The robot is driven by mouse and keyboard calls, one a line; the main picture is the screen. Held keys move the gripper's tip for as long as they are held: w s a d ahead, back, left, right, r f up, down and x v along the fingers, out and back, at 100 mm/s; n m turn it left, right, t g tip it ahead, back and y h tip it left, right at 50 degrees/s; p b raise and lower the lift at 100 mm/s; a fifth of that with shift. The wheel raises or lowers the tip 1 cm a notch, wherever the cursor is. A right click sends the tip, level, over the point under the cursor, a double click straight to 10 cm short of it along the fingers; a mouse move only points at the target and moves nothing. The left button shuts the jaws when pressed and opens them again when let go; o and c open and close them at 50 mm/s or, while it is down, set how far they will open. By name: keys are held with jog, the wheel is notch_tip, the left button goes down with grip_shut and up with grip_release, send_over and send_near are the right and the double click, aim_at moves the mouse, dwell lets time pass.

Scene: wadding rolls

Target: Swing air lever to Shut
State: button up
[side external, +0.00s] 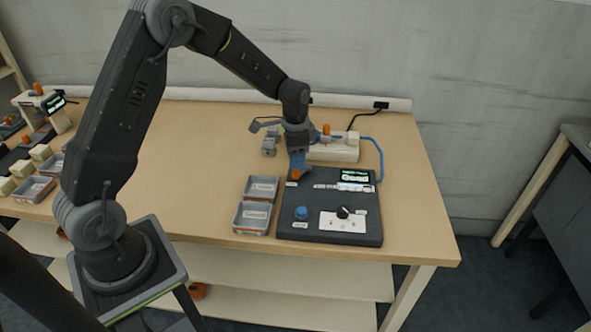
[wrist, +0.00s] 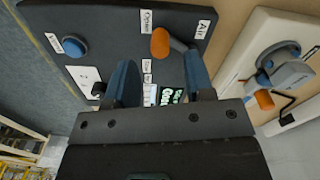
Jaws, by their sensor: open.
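The air lever, a short grey rod with an orange knob (wrist: 160,42), stands on the dark control panel (wrist: 108,18) beside the label "Air" (wrist: 203,28). A label that seems to read "Open" (wrist: 146,20) is near the knob; a small label further along (wrist: 147,66) is too small to read surely. My gripper (wrist: 158,62) is open, its two blue fingers spread, with the knob in line with the gap between them. I cannot tell whether a finger touches the lever. In the side view my gripper (side external: 297,169) is low over the panel's back left corner, partly hiding the lever.
The panel also carries a blue button (side external: 301,213), a black dial (side external: 343,212) and a lit green display (side external: 355,176). Two grey trays (side external: 262,188) lie left of it. A cream block device (side external: 335,150) with a blue hose (side external: 377,150) stands close behind. The table's middle is clear.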

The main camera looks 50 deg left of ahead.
notch_tip(320, 180, down, 5)
dwell(0.3)
grip_shut()
dwell(0.4)
